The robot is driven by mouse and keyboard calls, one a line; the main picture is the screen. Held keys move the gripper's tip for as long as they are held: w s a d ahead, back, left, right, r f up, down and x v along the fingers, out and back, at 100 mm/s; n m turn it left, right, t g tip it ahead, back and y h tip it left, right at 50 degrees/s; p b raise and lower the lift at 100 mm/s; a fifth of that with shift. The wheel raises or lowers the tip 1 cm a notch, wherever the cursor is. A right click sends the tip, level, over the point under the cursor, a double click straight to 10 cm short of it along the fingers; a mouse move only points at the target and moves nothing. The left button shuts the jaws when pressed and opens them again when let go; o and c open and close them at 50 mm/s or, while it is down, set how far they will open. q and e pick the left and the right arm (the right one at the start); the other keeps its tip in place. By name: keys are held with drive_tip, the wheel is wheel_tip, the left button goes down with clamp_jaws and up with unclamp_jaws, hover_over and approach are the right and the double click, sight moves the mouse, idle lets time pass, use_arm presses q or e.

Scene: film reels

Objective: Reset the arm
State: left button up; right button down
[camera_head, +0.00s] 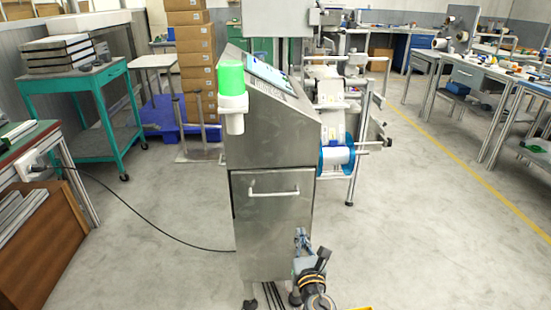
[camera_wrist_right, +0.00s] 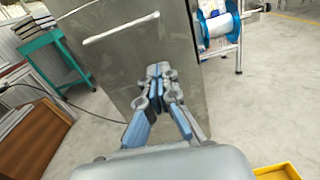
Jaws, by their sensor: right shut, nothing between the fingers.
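My right gripper (camera_head: 300,238) comes up from the bottom of the head view, in front of the lower right part of a steel cabinet (camera_head: 272,215). In the right wrist view the gripper (camera_wrist_right: 158,72) shows its blue-grey fingers together at the tips, with nothing between them. The cabinet's front (camera_wrist_right: 120,75) and its bar handle (camera_wrist_right: 122,30) are behind the fingers; I cannot tell the exact gap. A white film reel with blue flanges (camera_head: 337,157) is mounted at the cabinet's right side, and it also shows in the right wrist view (camera_wrist_right: 217,27). My left gripper is not in view.
A teal cart (camera_head: 80,105) stands at the left and workbenches (camera_head: 490,85) at the right. A black cable (camera_head: 150,215) runs over the floor. A yellow tray (camera_wrist_right: 277,172) shows at lower right. The right floor (camera_head: 430,230) is clear.

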drive_tip(key=s+d+f+m+g+h, duration=0.1)
drive_tip(key=s+d+f+m+g, duration=0.3)
drive_tip(key=s+f+m, duration=0.5)
drive_tip(key=s+d+f+m+g+h, duration=0.1)
drive_tip(key=s+d+f+m+g, duration=0.25)
drive_tip(key=f+m, duration=0.55)
drive_tip(key=s+d+f+m+g, duration=0.2)
drive_tip(key=s+f+m+g, duration=0.45)
drive_tip(key=s+f, duration=0.7)
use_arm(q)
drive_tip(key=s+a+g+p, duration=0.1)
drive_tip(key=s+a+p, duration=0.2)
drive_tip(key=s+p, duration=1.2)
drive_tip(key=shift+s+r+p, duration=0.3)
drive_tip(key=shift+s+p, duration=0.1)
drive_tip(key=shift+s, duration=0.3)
use_arm(e)
drive_tip(key=s+d+f+m+g+y, duration=0.1)
drive_tip(key=s+m, duration=0.3)
drive_tip(key=s, duration=1.1)
drive_tip(key=s+f+m+g+y, duration=0.1)
drive_tip(key=s+m, duration=0.4)
drive_tip(key=s, duration=1)
drive_tip(key=shift+d+f+g, duration=0.4)
drive_tip(key=shift+f+g, duration=0.1)
drive_tip(key=shift+f, duration=0.4)
